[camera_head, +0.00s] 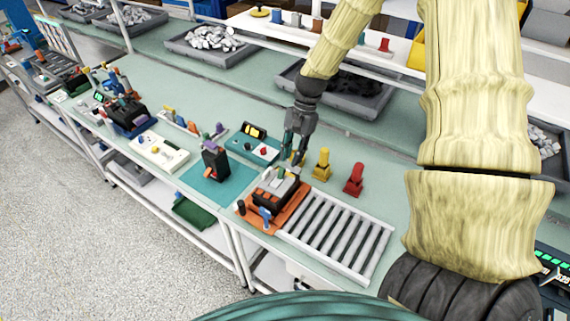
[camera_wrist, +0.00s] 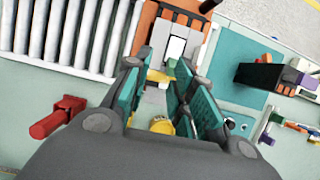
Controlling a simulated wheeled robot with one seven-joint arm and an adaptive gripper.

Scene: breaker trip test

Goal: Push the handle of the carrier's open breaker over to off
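The orange carrier (camera_head: 246,214) sits at the left end of a roller track and holds a dark breaker (camera_head: 272,196) with orange and grey parts on top. A blue piece (camera_head: 265,215) stands at the carrier's front. I cannot clearly make out the breaker's handle. My gripper (camera_head: 295,158) points down just behind the breaker, fingers apart, with no visible grip on anything. In the wrist view my teal fingers (camera_wrist: 168,95) are spread. The carrier (camera_wrist: 143,22) and a white label (camera_wrist: 176,48) show beyond them. Whether a fingertip touches the breaker is hidden.
A yellow peg-like piece (camera_head: 322,164) and a red one (camera_head: 353,180) stand behind the roller track (camera_head: 335,235). Yellow also shows between my fingers in the wrist view (camera_wrist: 162,126). Another black breaker (camera_head: 215,164) stands on a teal mat (camera_head: 232,187) at left, near a teal box (camera_head: 252,148).

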